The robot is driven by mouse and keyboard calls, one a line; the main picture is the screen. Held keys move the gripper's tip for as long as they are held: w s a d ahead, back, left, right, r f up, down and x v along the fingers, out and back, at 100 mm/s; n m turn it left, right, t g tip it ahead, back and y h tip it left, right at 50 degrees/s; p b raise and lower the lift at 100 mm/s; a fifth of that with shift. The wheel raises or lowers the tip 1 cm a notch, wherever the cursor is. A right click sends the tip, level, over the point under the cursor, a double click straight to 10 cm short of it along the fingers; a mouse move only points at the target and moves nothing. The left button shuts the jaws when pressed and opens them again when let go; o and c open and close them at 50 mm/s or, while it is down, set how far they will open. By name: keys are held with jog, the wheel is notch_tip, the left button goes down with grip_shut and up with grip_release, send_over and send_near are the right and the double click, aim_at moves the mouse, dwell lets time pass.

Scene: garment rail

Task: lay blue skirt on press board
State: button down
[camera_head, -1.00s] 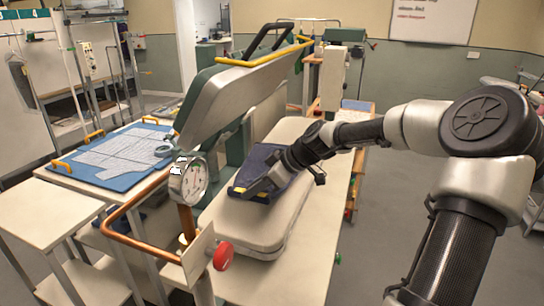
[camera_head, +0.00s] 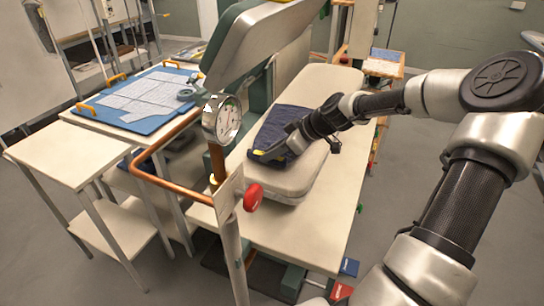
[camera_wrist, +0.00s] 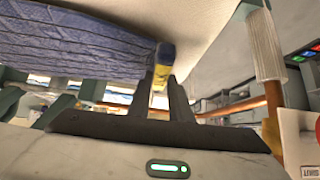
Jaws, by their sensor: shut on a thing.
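The blue skirt (camera_head: 278,128) lies on the padded press board (camera_head: 322,92), near its front end. The skirt also shows in the wrist view (camera_wrist: 70,42), spread along the pale board surface (camera_wrist: 205,20). My gripper (camera_head: 268,155) is at the skirt's near edge, low over the front of the board. In the wrist view my gripper (camera_wrist: 167,88) is shut on the skirt's edge, at a yellow-marked piece (camera_wrist: 162,70). Part of the skirt is hidden behind my gripper and wrist in the head view.
The raised press head (camera_head: 255,40) hangs over the board's left side. A pressure gauge (camera_head: 222,118), copper rail (camera_head: 165,182) and red knob (camera_head: 253,197) stand in front. A blue mat with patterned cloth (camera_head: 140,98) lies on the left table. Bare worktop (camera_head: 310,232) shows in front.

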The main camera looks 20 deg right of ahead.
jog(key=shift+f, duration=0.95)
jog(key=c, duration=1.6)
grip_release()
jog(key=shift+r, duration=0.25)
jog(key=v, duration=0.7)
jog(key=shift+s+d, duration=0.1)
jog(key=shift+d, duration=0.05)
